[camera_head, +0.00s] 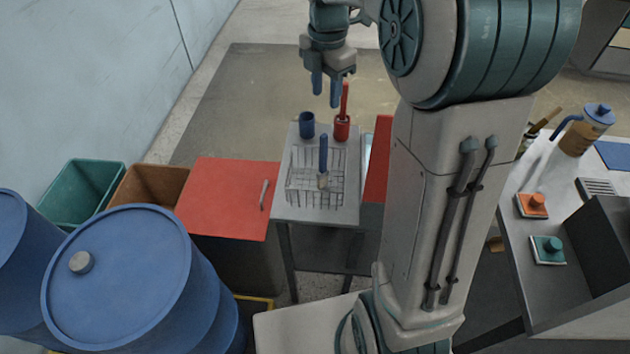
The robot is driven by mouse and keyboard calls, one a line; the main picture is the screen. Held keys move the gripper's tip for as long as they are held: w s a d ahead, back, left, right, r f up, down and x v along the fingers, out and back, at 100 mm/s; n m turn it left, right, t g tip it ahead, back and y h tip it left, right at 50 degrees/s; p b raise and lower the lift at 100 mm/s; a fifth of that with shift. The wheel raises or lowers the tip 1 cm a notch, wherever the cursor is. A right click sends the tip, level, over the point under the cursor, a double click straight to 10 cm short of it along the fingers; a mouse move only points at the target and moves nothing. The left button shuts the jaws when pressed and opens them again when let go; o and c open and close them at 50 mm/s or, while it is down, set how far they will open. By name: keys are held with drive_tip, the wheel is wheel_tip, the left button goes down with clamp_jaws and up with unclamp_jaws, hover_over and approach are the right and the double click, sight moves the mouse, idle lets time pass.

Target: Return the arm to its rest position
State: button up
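My gripper (326,98) hangs at the top middle, fingers pointing down. Its two blue fingertips are apart with nothing visible between them. It appears over or behind the far end of the small grey table (286,206); its exact height is hard to tell. My arm's large links fill the centre right and hide part of the scene.
The table holds a blue cup (307,125), a red cup (342,130) with a red handle upright, and a wire rack (301,186) with a blue-handled tool. Blue barrels (120,265), bins and a red lid (225,195) stand left. A bench (520,255) with a jug (588,130) stands right.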

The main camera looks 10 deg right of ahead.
drive_tip(key=shift+r, duration=1.65)
drive_tip(key=s+f+m+t, duration=0.1)
drive_tip(key=s+f+m, duration=0.1)
drive_tip(key=s+m, duration=0.8)
drive_tip(key=s+f+m+t, duration=0.2)
drive_tip(key=s+f+m, duration=0.1)
drive_tip(key=s+m, duration=0.8)
drive_tip(key=shift+s+f+m+t, duration=0.15)
drive_tip(key=shift+f+m+t, duration=0.15)
drive_tip(key=shift+m, duration=0.9)
